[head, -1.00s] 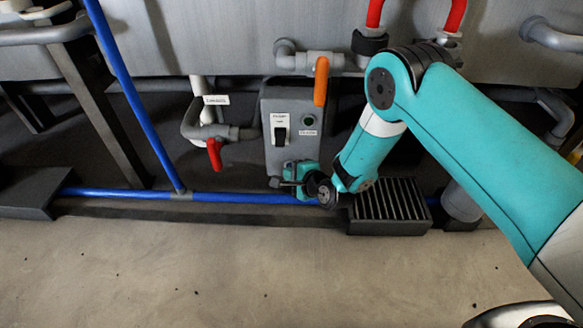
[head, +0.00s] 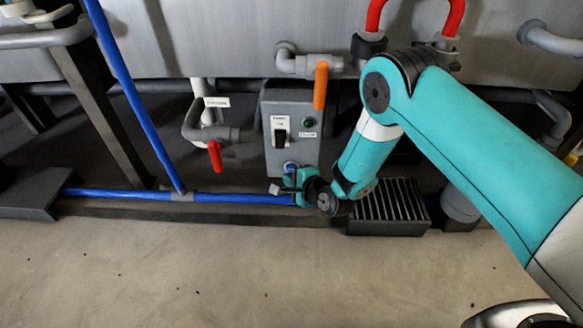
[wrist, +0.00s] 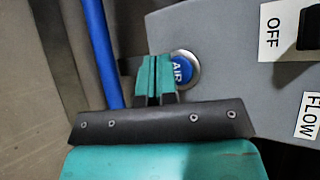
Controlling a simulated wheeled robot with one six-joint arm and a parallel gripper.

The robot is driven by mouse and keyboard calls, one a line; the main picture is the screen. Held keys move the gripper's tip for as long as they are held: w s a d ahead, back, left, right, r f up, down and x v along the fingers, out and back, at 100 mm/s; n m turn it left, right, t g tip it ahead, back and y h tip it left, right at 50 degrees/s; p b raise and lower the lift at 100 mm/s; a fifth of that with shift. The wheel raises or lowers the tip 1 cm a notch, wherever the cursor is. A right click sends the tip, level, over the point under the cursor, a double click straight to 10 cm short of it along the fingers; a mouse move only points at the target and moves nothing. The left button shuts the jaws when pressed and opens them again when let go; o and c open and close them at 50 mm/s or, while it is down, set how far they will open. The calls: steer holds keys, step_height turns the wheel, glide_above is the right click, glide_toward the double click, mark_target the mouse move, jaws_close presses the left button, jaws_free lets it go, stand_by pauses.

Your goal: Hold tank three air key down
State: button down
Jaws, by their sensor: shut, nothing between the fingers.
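A round blue key marked AIR (wrist: 182,70) with a metal ring sits on a grey control box (head: 292,147). It also shows low on the box in the head view (head: 291,166). My gripper (wrist: 157,62) is shut and empty. In the wrist view its teal fingertips cover the left part of the key. In the head view the gripper (head: 276,189) is just below and left of the key. I cannot tell whether the tips touch it or whether it is pressed. No tank number is readable.
The box also carries a black switch (head: 281,133) and a green round lamp or button (head: 308,123). An orange handle (head: 321,85) and a red handle (head: 215,156) are nearby. A blue pipe (head: 235,197) runs behind the gripper. A slatted black block (head: 390,207) stands at right.

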steer(key=s+p, duration=0.2)
steer(key=s, duration=0.3)
steer(key=shift+p, duration=0.3)
stand_by(0.4)
